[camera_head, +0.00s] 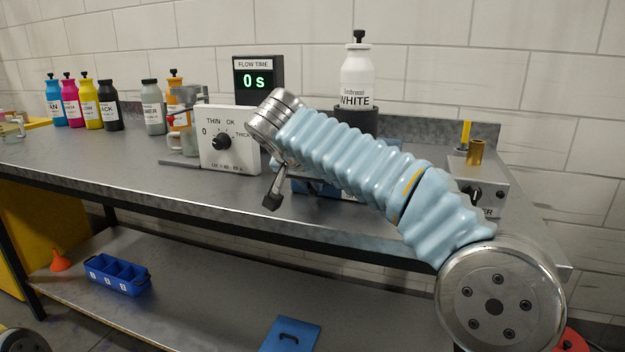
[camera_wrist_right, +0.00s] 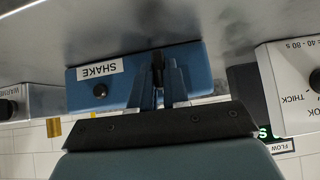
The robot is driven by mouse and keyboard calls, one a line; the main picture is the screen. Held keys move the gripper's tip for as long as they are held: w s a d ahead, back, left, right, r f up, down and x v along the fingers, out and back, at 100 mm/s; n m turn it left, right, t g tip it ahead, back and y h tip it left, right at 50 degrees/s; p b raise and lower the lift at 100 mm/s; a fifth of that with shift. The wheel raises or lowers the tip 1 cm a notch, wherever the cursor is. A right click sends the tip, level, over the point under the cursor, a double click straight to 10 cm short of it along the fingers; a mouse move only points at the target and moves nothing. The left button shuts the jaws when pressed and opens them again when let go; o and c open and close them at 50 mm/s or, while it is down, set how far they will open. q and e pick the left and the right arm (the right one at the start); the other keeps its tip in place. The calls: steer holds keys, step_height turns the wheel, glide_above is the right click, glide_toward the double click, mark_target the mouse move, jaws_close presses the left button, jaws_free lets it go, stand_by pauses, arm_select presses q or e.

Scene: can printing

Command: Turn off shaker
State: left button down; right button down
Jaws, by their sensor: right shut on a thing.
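The shaker is a blue box with a SHAKE label, on the workbench. The right wrist view shows it upside down (camera_wrist_right: 195,62), with a dark round knob beside the label. In the head view only a little of the shaker (camera_head: 310,187) shows behind my right arm. My right gripper (camera_wrist_right: 163,72) is at the shaker's face, its fingers shut on a small black part that looks like its switch. The fingers cover much of that part, so its position cannot be told. In the head view my arm hides this contact. My left gripper is out of view.
A white bottle (camera_head: 357,75) stands upright in a dark holder (camera_head: 356,121) behind my arm. A thickness dial box (camera_head: 228,150) and a flow-time display (camera_head: 257,80) reading 0 s are left. A grey knob box (camera_head: 478,185) is right. Several ink bottles stand at the far left.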

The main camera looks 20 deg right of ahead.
steer(key=shift+a+f, duration=0.15)
steer(key=shift+f, duration=0.1)
stand_by(0.3)
steer(key=c, duration=1.1)
jaws_free()
steer(key=shift+r, duration=0.1)
steer(key=shift+s+a+r, duration=0.15)
steer(key=shift+s+r, duration=0.1)
steer(key=shift+r, duration=0.2)
steer(key=v, duration=1.2)
steer(key=shift+s+a+r, duration=0.2)
steer(key=shift+a+r, duration=0.05)
